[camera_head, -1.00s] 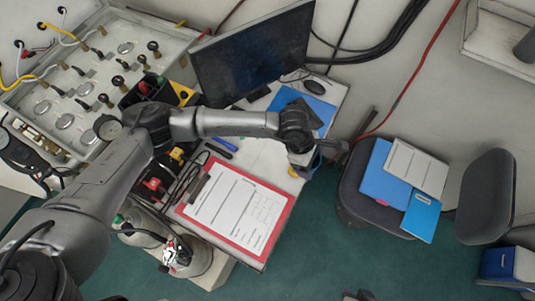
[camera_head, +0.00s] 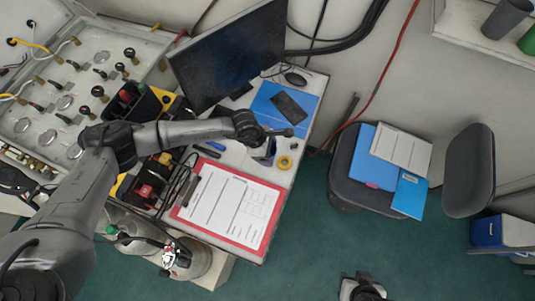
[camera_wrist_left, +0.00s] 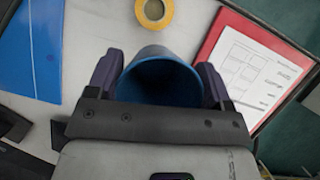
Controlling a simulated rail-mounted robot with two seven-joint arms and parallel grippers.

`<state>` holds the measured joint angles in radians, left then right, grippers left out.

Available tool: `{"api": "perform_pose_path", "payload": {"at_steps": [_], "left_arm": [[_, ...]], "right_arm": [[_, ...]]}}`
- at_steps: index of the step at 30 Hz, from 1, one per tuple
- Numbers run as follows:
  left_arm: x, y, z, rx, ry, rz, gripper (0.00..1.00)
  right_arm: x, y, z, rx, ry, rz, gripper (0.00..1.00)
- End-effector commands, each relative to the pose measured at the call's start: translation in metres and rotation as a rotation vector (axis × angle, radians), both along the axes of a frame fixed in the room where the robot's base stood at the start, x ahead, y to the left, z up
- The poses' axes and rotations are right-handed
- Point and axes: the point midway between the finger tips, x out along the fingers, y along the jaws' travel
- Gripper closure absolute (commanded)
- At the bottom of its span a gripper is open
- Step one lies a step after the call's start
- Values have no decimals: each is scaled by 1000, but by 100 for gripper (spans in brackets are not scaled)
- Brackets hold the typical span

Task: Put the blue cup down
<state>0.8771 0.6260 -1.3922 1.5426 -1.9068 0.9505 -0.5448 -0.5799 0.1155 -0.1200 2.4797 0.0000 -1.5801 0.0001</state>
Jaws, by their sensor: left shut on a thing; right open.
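The blue cup (camera_wrist_left: 160,82) is upright between the two fingers of my left gripper (camera_wrist_left: 158,68), which is shut on it. Its open mouth and dark blue inside show in the left wrist view. In the head view the left gripper (camera_head: 268,146) is over the white desk (camera_head: 232,158), between the red clipboard and the blue folder. The cup is mostly hidden there by the gripper. I cannot tell whether its base touches the desk. My right gripper (camera_head: 362,288) is open at the bottom edge, over the green floor, with no object seen in it.
A yellow tape roll (camera_head: 285,162) lies close beside the cup. The red clipboard (camera_head: 232,205) lies in front, and the blue folder (camera_head: 268,101) with a dark phone (camera_head: 289,107) lies behind. A monitor (camera_head: 228,62) stands at the back. A chair (camera_head: 352,188) stands right of the desk.

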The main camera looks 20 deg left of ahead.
Motion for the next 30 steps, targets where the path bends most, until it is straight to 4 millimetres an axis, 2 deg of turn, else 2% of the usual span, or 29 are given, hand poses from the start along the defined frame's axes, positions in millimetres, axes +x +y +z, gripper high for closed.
{"api": "perform_pose_path", "payload": {"at_steps": [5, 14, 27, 28, 30], "left_arm": [[0, 4, -7, -1, 2, 0, 49], [0, 3, -40, -1, 1, 1, 49], [0, 3, -46, -1, 0, 0, 49], [1, 3, -45, -1, 0, 0, 24], [1, 3, -44, -1, 0, 0, 18]], "right_arm": [[0, 0, 1, 0, 0, 0, 57], [0, -1, 3, -3, 0, 2, 57], [0, -2, 0, -8, 0, 6, 57], [0, -2, 1, -8, 0, 6, 57], [0, -2, 1, -8, 0, 6, 57]]}}
